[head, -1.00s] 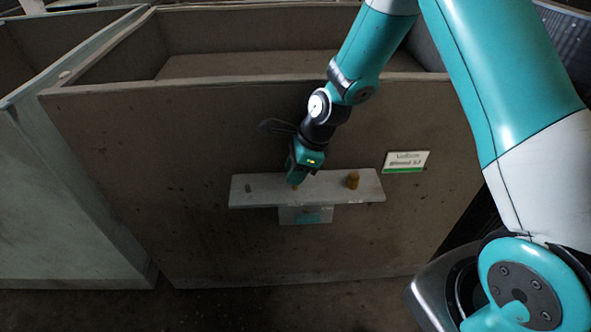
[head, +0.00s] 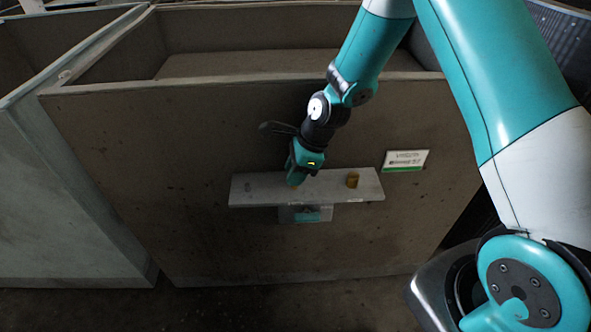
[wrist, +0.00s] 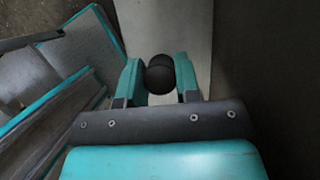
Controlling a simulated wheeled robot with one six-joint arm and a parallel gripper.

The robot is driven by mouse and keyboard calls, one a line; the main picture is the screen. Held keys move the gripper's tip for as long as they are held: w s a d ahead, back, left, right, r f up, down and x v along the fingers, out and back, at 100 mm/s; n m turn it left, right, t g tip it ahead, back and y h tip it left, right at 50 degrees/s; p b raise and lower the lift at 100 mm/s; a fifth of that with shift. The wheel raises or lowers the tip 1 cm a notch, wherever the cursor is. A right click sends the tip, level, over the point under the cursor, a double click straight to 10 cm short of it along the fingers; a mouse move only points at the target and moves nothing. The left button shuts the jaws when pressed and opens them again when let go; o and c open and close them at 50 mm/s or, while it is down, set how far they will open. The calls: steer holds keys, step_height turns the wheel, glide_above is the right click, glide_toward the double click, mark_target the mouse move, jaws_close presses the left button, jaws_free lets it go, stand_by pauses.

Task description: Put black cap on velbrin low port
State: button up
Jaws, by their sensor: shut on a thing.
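My gripper (head: 294,183) is low over the left-middle part of a pale shelf plate (head: 335,188) on the front of the brown housing. In the wrist view, my gripper (wrist: 160,82) has its two teal fingers shut on the round black cap (wrist: 160,74). The cap shows as two overlapping dark rounded shapes. A brassy stub (head: 352,180) stands upright on the shelf's right part. Another yellowish bit shows right under my fingertips, mostly hidden. I cannot tell whether the cap touches it.
The brown housing (head: 240,130) is a large open-topped box. A white label with a green strip (head: 405,161) is on its front, right of the shelf. A small plate (head: 304,215) hangs below the shelf. A grey bin (head: 60,200) stands at left.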

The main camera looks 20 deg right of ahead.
steer(key=shift+f+b, duration=0.4)
steer(key=shift+f, duration=0.8)
steer(key=o, duration=1)
steer(key=shift+c, duration=0.2)
steer(key=p+v, duration=0.1)
steer(key=v, duration=1.6)
steer(key=shift+d+r, duration=0.2)
steer(key=s+a+r+n+p, duration=0.2)
steer(key=s+a+r+n, duration=0.1)
steer(key=s+r+n, duration=0.2)
steer(key=s+a+r+n+p, duration=0.2)
steer(key=s+a+r+n, duration=0.2)
steer(key=s+n, duration=0.6)
steer(key=s+a+r+n+g+p, duration=0.1)
steer(key=s+a+r+n, duration=0.3)
steer(key=n, duration=0.9)
steer(key=s+r+p, duration=0.1)
steer(key=s+r, duration=0.2)
steer(key=s, duration=0.1)
steer(key=shift+r, duration=0.2)
